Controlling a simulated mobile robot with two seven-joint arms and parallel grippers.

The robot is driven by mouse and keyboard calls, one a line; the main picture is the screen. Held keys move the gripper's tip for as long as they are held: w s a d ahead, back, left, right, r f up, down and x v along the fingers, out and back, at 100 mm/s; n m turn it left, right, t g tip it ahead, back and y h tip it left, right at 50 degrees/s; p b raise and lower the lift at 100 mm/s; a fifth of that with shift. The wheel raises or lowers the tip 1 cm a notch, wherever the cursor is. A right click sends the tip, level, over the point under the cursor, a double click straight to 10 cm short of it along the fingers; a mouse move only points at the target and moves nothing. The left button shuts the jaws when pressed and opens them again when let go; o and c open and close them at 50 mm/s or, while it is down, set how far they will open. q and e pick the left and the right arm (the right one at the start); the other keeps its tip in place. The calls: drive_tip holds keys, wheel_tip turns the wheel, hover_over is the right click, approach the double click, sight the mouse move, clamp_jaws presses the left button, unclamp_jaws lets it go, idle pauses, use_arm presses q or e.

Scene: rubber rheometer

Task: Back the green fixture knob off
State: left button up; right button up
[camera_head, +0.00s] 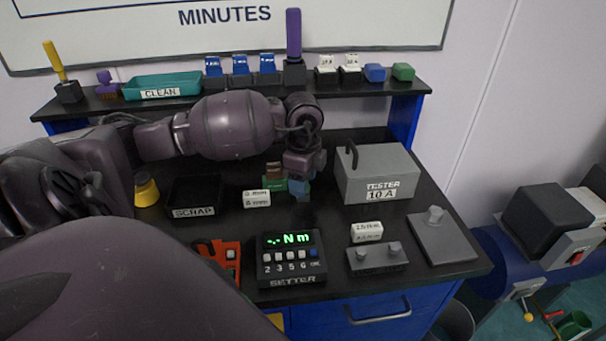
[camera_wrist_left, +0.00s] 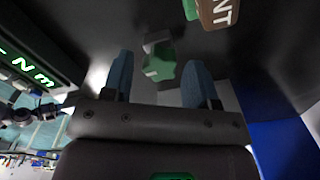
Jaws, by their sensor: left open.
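The green knob (camera_wrist_left: 160,68), lobed like a cross, shows in the left wrist view in front of a small grey part (camera_wrist_left: 157,42). My left gripper (camera_wrist_left: 159,60) is open, with one blue-grey finger on each side of the knob and a gap visible at both sides. In the head view my left gripper (camera_head: 299,187) points down over the middle of the bench. A green piece (camera_head: 274,184) with a brown block (camera_head: 273,168) above it shows just left of the fingers. The knob itself is not clear there. My right gripper is not in view.
The grey tester box (camera_head: 378,174) stands to the right. The setter (camera_head: 290,258) with its lit display is in front, and the scrap tray (camera_head: 193,193) is to the left. A shelf (camera_head: 215,104) with tools runs along the back. A white two-line block (camera_head: 256,198) lies close by.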

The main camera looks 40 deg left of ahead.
use_arm(q)
drive_tip(key=shift+m+b, duration=0.3)
drive_tip(key=shift+m, duration=0.2)
drive_tip(key=shift+f+m+b, duration=0.1)
drive_tip(key=shift+m+b, duration=0.35)
drive_tip(key=shift+m, duration=0.65)
drive_tip(key=shift+m+b, duration=0.3)
drive_tip(key=shift+m, duration=0.7)
drive_tip(key=m+b, duration=0.1)
drive_tip(key=m, duration=0.2)
drive_tip(key=shift+m, duration=0.3)
drive_tip(key=m+b, duration=0.2)
drive_tip(key=m, duration=0.2)
drive_tip(key=shift+m, duration=0.3)
drive_tip(key=m+b, duration=0.1)
drive_tip(key=m, duration=0.2)
drive_tip(key=shift+m+b, duration=0.3)
drive_tip(key=shift+m, duration=0.7)
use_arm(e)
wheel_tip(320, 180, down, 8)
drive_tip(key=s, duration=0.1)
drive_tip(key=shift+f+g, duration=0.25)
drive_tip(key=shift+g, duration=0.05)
